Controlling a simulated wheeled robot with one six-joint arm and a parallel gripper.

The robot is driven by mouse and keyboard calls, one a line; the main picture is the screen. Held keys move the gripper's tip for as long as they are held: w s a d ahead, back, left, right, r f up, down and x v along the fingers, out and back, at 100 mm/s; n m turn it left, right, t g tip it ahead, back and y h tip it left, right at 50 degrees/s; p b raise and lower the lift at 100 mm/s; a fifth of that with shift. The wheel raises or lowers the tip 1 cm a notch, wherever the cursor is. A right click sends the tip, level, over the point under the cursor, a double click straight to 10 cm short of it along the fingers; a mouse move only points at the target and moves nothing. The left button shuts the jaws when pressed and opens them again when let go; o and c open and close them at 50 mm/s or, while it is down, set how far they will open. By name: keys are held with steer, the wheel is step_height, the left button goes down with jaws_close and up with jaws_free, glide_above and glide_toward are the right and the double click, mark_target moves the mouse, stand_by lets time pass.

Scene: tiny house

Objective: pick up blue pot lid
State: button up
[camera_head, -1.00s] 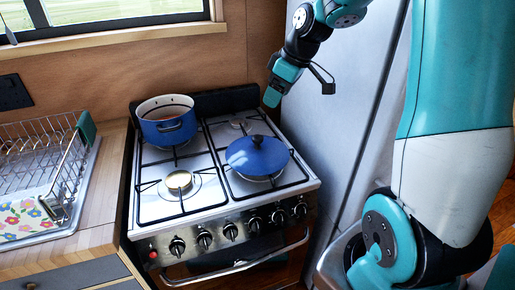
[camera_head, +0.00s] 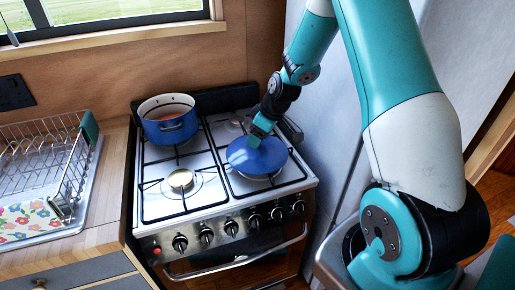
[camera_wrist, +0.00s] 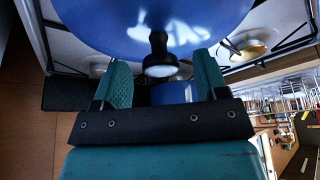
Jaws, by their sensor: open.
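The blue pot lid (camera_head: 257,157) lies on the front right burner of the stove. In the wrist view the lid (camera_wrist: 120,28) fills the top, and its black knob (camera_wrist: 158,52) with a pale round top stands between my two fingers. My gripper (camera_wrist: 158,80) is open, with one green finger on each side of the knob and a gap to both. In the head view my gripper (camera_head: 257,138) is over the lid's middle and hides the knob. I cannot tell whether the fingers touch the lid.
A blue pot (camera_head: 168,119) stands open on the back left burner. The front left burner (camera_head: 180,179) is empty. A dish rack (camera_head: 45,160) is on the counter at left. The fridge (camera_head: 335,110) stands close at right.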

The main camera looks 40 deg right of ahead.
steer(key=shift+x, duration=0.8)
jaws_close()
steer(key=shift+r, duration=0.15)
